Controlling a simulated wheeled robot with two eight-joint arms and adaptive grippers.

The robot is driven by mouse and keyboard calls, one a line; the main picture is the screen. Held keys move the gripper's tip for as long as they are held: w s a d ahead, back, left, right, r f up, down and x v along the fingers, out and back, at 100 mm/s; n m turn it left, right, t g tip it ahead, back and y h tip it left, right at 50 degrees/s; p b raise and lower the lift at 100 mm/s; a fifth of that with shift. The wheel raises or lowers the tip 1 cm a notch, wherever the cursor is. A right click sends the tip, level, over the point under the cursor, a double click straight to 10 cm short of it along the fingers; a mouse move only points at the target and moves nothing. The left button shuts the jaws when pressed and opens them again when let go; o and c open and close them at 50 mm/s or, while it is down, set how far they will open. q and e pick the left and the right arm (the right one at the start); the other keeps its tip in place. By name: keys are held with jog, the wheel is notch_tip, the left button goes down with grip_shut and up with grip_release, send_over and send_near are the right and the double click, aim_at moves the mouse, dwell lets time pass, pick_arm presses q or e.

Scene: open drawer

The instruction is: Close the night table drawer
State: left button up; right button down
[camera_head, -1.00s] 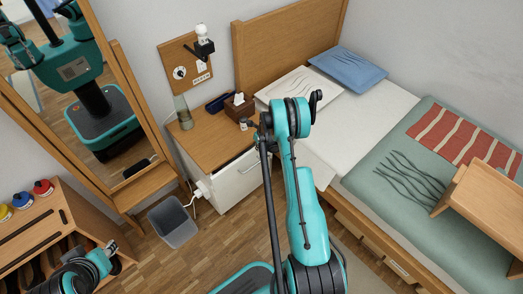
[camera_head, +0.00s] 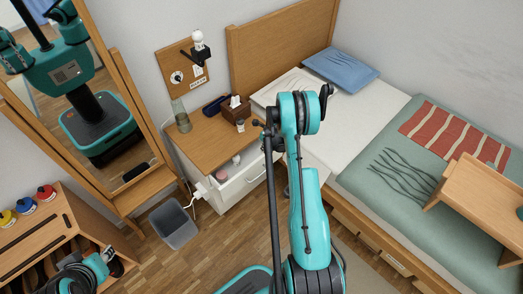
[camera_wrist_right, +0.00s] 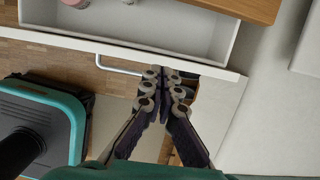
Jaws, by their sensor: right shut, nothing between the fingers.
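The night table (camera_head: 205,139) has a wooden top and a white body, and stands between the mirror and the bed. Its white drawer (camera_head: 243,184) is pulled out; small items show inside. In the right wrist view the drawer (camera_wrist_right: 190,28) spans the top, with its metal handle (camera_wrist_right: 112,68) on the front. My right gripper (camera_wrist_right: 161,72) is shut and empty, its fingertips by the drawer front near the handle's right end. I cannot tell whether they touch. In the head view my right arm hides much of this area. My left gripper (camera_head: 106,254) is low at the left, its fingers unclear.
A grey bin (camera_head: 174,224) stands on the floor left of the night table. A bottle (camera_head: 181,116) and a tissue box (camera_head: 236,109) stand on top. The bed (camera_head: 345,115) is close on the right, and a standing mirror (camera_head: 112,120) on the left.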

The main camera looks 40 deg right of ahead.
jog(key=s+a+r+p, duration=0.2)
jog(key=s+r, duration=0.1)
jog(key=s, duration=0.5)
jog(key=b, duration=0.4)
send_near(262, 161)
jog(key=s+a+f, duration=0.1)
jog(key=s+f, duration=0.3)
jog(key=f, duration=0.1)
jog(key=w, duration=0.1)
jog(key=w+a+b, duration=0.1)
jog(key=w, duration=0.1)
jog(key=shift+w+f, duration=0.1)
jog(key=shift+f, duration=0.1)
jog(key=shift+w+r, duration=0.1)
jog(key=shift+w, duration=0.35)
